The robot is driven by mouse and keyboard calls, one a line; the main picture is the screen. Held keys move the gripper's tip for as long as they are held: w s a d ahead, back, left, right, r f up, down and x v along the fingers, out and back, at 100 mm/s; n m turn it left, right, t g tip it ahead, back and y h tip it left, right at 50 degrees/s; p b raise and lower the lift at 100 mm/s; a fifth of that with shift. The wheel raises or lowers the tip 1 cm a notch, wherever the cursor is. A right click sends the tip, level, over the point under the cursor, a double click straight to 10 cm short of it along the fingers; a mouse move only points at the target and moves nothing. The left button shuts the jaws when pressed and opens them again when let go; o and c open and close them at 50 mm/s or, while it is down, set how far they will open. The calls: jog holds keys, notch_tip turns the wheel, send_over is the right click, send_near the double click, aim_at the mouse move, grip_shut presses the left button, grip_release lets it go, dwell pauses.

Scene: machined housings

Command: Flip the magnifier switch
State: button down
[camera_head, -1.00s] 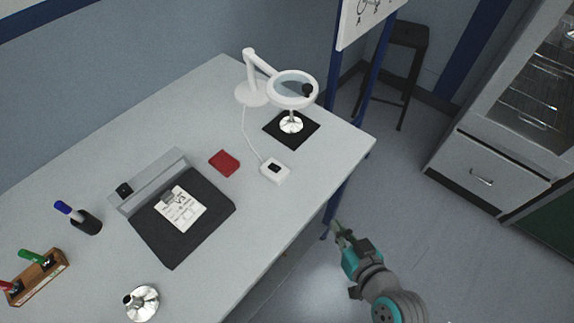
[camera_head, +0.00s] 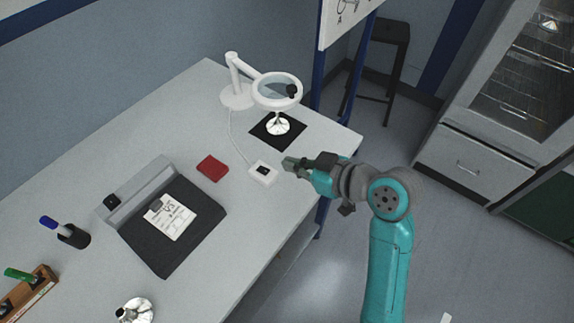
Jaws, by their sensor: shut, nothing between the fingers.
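The magnifier lamp (camera_head: 277,91) stands at the table's far right, with a white round base, a bent arm and a ring lens over a shiny metal part (camera_head: 278,125) on a black mat (camera_head: 262,139). Its white cord runs to a white switch box (camera_head: 257,178) with a small black rocker, lying on the table. I cannot tell which way the rocker is tipped. My gripper (camera_head: 287,163) is shut and empty. Its tips show just right of and slightly behind the switch box in the picture, apart from it. Its height above the table is hard to tell.
A red block (camera_head: 212,168) lies left of the switch box. The table's front right edge lies under my arm.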

send_over(271, 176)
notch_tip(271, 176, down, 3)
jog(key=shift+f, duration=0.2)
notch_tip(271, 176, down, 3)
jog(key=shift+f, duration=0.65)
